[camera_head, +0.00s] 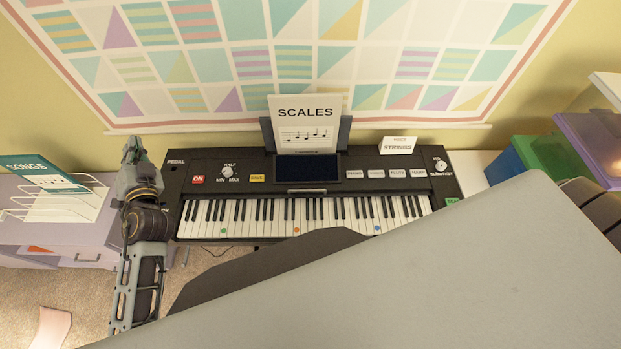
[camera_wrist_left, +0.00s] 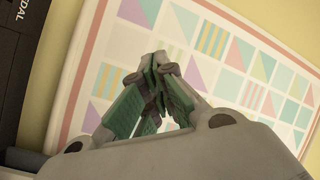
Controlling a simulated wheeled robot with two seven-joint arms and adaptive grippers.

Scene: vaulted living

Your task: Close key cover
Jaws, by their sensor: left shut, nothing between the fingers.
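A black keyboard (camera_head: 262,181) stands against the wall in the head view, with its white and black keys (camera_head: 300,214) exposed. I cannot make out the key cover as a separate part. My left gripper (camera_head: 131,150) is just left of the keyboard's left end, apart from the keys, pointing up toward the wall. The wrist view shows the left gripper (camera_wrist_left: 160,62) with its green-padded fingers meeting at the tips, empty. A strip of the keyboard (camera_wrist_left: 14,50) shows at the upper left there. My right gripper is not in view.
A SCALES sheet (camera_head: 304,122) stands behind the keyboard, and a STRINGS card (camera_head: 398,145) sits on it. A SONGS book (camera_head: 40,172) in a white rack (camera_head: 68,207) is at left. Green and purple bins (camera_head: 540,152) are at right. A large grey shape hides the lower right.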

